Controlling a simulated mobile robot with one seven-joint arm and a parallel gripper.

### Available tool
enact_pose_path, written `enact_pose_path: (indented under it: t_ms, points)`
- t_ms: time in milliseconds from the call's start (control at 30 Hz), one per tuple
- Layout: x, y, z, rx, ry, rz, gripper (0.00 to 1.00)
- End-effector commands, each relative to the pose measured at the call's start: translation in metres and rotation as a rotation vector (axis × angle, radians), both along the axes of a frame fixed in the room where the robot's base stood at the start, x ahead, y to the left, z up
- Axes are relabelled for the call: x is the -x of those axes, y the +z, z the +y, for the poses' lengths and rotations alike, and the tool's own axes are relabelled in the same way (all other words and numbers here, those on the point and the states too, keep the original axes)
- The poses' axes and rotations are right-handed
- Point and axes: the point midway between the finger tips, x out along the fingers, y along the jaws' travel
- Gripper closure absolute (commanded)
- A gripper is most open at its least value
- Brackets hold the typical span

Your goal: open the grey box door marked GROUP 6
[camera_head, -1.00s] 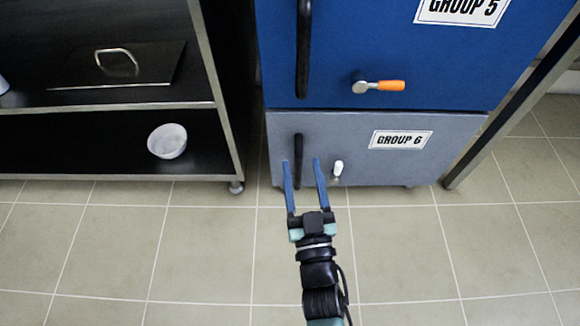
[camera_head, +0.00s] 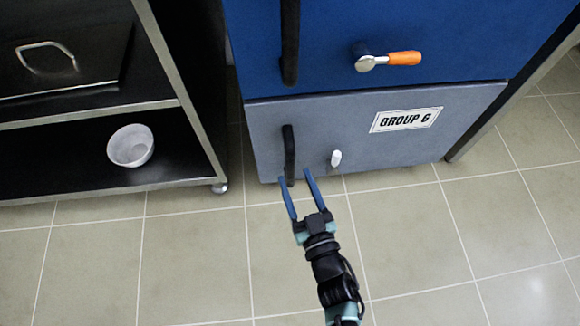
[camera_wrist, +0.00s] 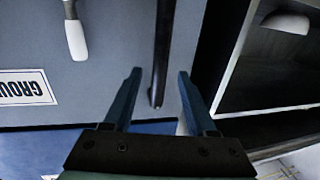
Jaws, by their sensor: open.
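The grey box door (camera_head: 360,137) marked GROUP 6 is closed, low under a blue door. Its label (camera_head: 406,120) is at the right, and upside down in the wrist view (camera_wrist: 26,87). A black vertical bar handle (camera_head: 289,150) is near its left edge, and a small white-handled latch (camera_head: 336,158) is right of it. My gripper (camera_head: 295,176) is open and empty at the door's lower left. In the wrist view my fingers (camera_wrist: 158,98) lie on either side of the black handle (camera_wrist: 163,50); I cannot tell how near they are in depth.
The blue door (camera_head: 430,25) above has an orange-handled latch (camera_head: 402,58) and a black bar handle. A black shelf unit (camera_head: 190,186) with a white bowl (camera_head: 131,146) stands close on the left. The tiled floor (camera_head: 440,240) in front is clear.

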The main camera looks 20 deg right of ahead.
Motion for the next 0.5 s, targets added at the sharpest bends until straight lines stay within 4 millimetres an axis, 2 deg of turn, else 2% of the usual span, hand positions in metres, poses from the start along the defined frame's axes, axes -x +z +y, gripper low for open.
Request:
enact_pose_path:
  t_ms: [33, 200, 500]
  points:
    - [-0.011, -0.003, 0.000, -0.001, 0.003, -0.004, 0.43]
    - [-0.035, -0.002, -0.002, 0.000, 0.003, -0.002, 0.43]
    - [-0.047, 0.000, -0.004, -0.001, 0.000, 0.001, 0.43]
